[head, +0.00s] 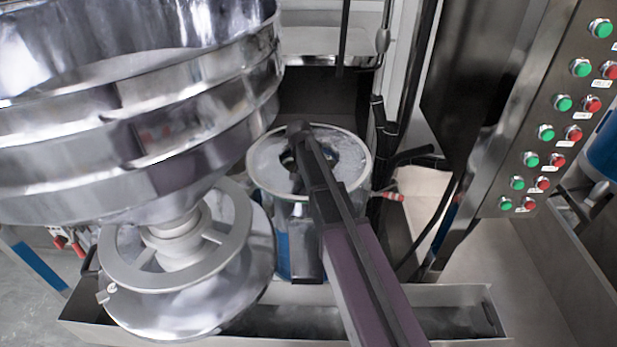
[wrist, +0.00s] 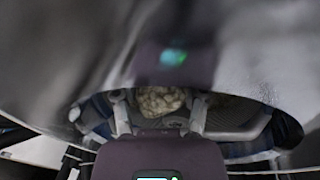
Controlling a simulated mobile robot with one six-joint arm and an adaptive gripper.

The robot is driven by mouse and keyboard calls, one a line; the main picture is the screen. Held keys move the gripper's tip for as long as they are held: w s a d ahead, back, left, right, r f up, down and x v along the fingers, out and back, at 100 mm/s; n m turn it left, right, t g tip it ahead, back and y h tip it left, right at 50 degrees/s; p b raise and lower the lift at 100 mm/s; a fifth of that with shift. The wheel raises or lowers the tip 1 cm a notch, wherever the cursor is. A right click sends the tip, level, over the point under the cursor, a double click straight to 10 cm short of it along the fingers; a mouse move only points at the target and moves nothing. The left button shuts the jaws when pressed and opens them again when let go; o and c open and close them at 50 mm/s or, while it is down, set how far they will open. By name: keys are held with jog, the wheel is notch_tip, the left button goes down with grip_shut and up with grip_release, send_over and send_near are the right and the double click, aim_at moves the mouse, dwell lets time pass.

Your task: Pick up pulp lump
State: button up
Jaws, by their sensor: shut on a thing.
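In the wrist view a pale, lumpy, brain-like pulp lump (wrist: 157,98) lies between the two fingers of my gripper (wrist: 160,106). The fingers are shut on it, one on each side. In the head view my arm reaches over the round steel-rimmed grinder drum (head: 265,165), which has a dark opening in its top. My fingers and the lump are hidden there by my own arm.
A large shiny hopper (head: 190,120) fills the left, above a round grey flange (head: 120,265). A control panel (head: 548,105) with green and red buttons stands at the right. A metal trough (head: 450,297) runs along the front. Dark hoses (head: 385,135) hang behind the drum.

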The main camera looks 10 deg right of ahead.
jog(key=shift+r+p, duration=3.4)
jog(key=shift+r, duration=0.4)
